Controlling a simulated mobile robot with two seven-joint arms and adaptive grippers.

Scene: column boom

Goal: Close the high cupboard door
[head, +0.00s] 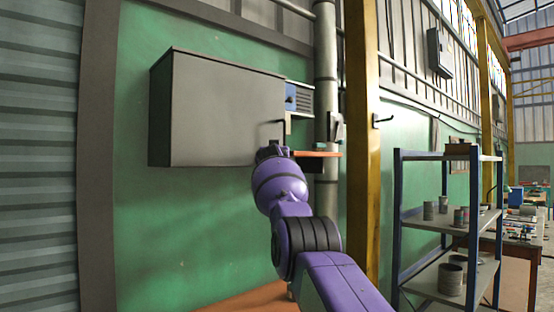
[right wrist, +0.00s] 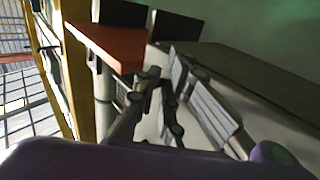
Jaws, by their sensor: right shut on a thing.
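The high cupboard (head: 161,115) is a grey box on the green wall, left of centre in the head view. Its broad grey door (head: 220,110) faces me, and I cannot tell how far it stands open. A dark bent handle (head: 278,127) is at the door's right edge. My right gripper (head: 273,149) is at the handle, mostly hidden behind my purple wrist. In the right wrist view, the right gripper (right wrist: 166,105) has its fingers close together around a dark bar that appears to be the handle. My left gripper is not in view.
An orange-brown board (head: 318,154) juts out just right of the handle and shows close by in the right wrist view (right wrist: 108,46). A blue-grey vented box (head: 299,98), a grey pipe (head: 326,80) and a yellow post (head: 362,150) stand right. A shelf rack (head: 398,220) holds cans.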

